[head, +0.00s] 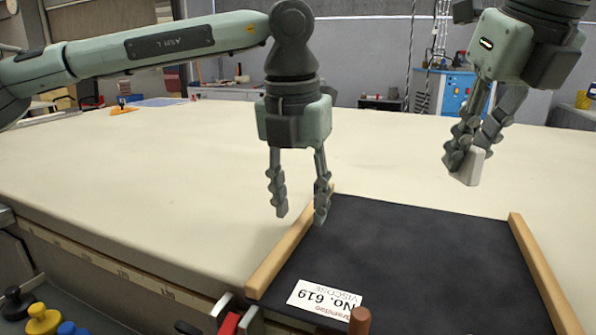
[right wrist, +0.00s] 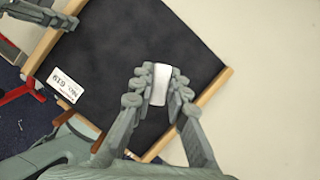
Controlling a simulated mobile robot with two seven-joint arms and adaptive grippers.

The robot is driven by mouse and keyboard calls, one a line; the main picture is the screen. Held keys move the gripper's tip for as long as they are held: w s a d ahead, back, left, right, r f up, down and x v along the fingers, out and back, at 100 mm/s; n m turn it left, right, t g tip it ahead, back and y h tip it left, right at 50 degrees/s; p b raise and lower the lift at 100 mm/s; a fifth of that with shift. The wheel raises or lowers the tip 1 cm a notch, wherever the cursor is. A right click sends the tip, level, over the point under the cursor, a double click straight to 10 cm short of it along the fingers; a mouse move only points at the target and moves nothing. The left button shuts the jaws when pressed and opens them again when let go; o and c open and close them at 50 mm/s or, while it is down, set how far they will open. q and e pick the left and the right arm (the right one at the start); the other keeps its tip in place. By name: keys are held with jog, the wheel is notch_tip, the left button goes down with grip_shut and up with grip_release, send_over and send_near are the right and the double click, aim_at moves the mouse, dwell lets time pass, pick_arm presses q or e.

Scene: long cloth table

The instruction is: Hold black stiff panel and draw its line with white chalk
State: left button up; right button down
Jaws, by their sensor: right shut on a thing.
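The black stiff panel (head: 420,250) lies on the cloth table, with light wooden strips along its left and right sides. A white label (head: 325,298) reading "No. 619" lies upside down on its near left part. My left gripper (head: 299,214) points down with its fingers apart and empty, at the panel's left wooden strip; I cannot tell whether it touches. My right gripper (head: 467,162) is shut on the white chalk (head: 469,168), above the panel's far side. The chalk (right wrist: 160,84) also shows between the fingers in the right wrist view, over the panel (right wrist: 120,60).
A red clamp (head: 229,323) and a brown peg (head: 360,320) stand at the near edge. Coloured knobs (head: 42,318) are at the lower left. A blue cabinet (head: 447,92) stands behind.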

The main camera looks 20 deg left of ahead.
pick_arm(q)
jog(key=shift+w+f, duration=0.15)
jog(key=shift+f, duration=0.9)
grip_shut()
dwell(0.7)
